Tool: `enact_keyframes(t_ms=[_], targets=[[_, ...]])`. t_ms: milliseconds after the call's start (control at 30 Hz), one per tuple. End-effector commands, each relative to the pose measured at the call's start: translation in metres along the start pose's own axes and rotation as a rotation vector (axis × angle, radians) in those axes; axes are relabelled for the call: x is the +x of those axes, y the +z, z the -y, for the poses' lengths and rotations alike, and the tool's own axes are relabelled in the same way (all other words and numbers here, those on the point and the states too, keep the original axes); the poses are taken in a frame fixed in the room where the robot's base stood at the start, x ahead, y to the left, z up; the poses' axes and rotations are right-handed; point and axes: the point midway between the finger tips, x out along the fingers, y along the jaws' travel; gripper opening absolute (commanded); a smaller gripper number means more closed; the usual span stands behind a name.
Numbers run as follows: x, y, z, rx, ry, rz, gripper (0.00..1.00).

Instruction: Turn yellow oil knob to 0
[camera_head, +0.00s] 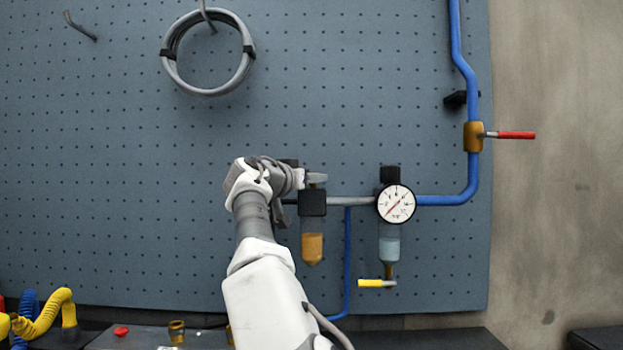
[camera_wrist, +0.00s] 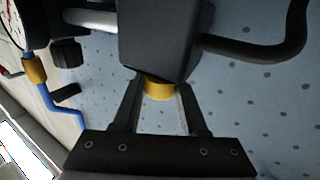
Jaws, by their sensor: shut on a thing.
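The yellow oil knob (camera_wrist: 159,88) shows in the wrist view as a short yellow cylinder against a dark block. My gripper (camera_wrist: 160,102) has one finger on each side of it and is shut on it; the fingers cover part of its sides. Any scale or 0 mark on the knob cannot be seen. In the head view my gripper (camera_head: 316,180) is at the top of the black oiler body (camera_head: 312,204), above its amber oil bowl (camera_head: 312,248). The knob itself is hidden there.
A round gauge (camera_head: 395,203) and a clear bowl (camera_head: 389,243) with a yellow-handled drain (camera_head: 370,283) are to the right. Blue pipe (camera_head: 468,185) leads up to a red-handled valve (camera_head: 515,135). A grey hose coil (camera_head: 208,52) hangs above. The pegboard (camera_head: 340,100) between is clear.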

Motion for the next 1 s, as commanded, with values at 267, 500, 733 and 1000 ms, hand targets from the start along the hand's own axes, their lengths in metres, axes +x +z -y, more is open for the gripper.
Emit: enact_keyframes(t_ms=[267,500,733,1000], targets=[[0.000,-0.002,0.000,-0.001,-0.001,-0.003,0.72],[-0.001,0.000,0.000,-0.001,-0.001,-0.001,0.72],[-0.021,0.002,0.001,0.001,-0.004,-0.001,0.72],[-0.069,0.003,0.001,0.002,-0.006,0.000,0.72]])
